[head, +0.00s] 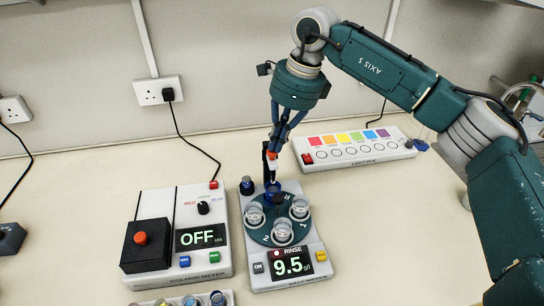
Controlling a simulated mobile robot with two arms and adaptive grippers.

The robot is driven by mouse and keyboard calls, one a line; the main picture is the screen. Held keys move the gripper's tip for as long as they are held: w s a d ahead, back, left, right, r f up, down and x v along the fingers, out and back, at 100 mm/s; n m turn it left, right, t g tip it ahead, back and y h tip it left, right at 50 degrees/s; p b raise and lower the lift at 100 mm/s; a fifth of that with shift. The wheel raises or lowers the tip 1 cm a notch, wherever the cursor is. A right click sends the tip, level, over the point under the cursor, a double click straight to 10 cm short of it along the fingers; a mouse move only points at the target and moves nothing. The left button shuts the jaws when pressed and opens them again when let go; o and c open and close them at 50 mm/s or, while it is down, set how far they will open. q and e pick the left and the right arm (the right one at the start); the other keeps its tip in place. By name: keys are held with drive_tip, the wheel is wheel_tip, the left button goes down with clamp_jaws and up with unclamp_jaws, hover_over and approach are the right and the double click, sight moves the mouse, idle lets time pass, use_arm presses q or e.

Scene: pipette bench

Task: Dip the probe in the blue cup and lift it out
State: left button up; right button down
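My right gripper (274,150) points down over the back of the salt meter (285,283). It is shut on the probe (272,168), a slim white piece with an orange-red band. The probe is roughly upright, and its lower end meets the rim of the blue cup (271,190) in the picture; I cannot tell how deep the tip is. The blue cup is at the back of the dark round turntable (261,232), with clear cups (254,213) around it. The meter's display (291,264) reads 9.5 below the word RINSE. My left gripper is out of view.
A colour meter (178,238) showing OFF stands left of the salt meter. A light box (355,149) with coloured squares lies behind to the right. A dark-capped bottle (246,186) stands close left of the probe. Bench is clear right of the salt meter.

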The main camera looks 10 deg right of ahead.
drive_tip(key=shift+f, duration=0.2)
drive_tip(key=b+x, duration=0.1)
drive_tip(key=x, duration=0.1)
drive_tip(key=d+b+x, duration=0.1)
drive_tip(key=b+x, duration=0.1)
drive_tip(key=shift+s+a+f, duration=0.1)
drive_tip(key=shift+s+f, duration=0.05)
drive_tip(key=shift+f, duration=0.3)
drive_tip(key=shift+r, duration=0.1)
drive_tip(key=d, duration=0.1)
drive_tip(key=s+d+r, duration=0.1)
drive_tip(key=d, duration=0.1)
drive_tip(key=shift+s, duration=0.1)
approach(276, 157)
drive_tip(key=s+d+r, duration=0.1)
drive_tip(key=r, duration=0.1)
drive_tip(key=s+d+r, duration=0.1)
drive_tip(key=d+r, duration=0.1)
drive_tip(key=shift+s+d, duration=0.15)
drive_tip(key=shift+d, duration=0.1)
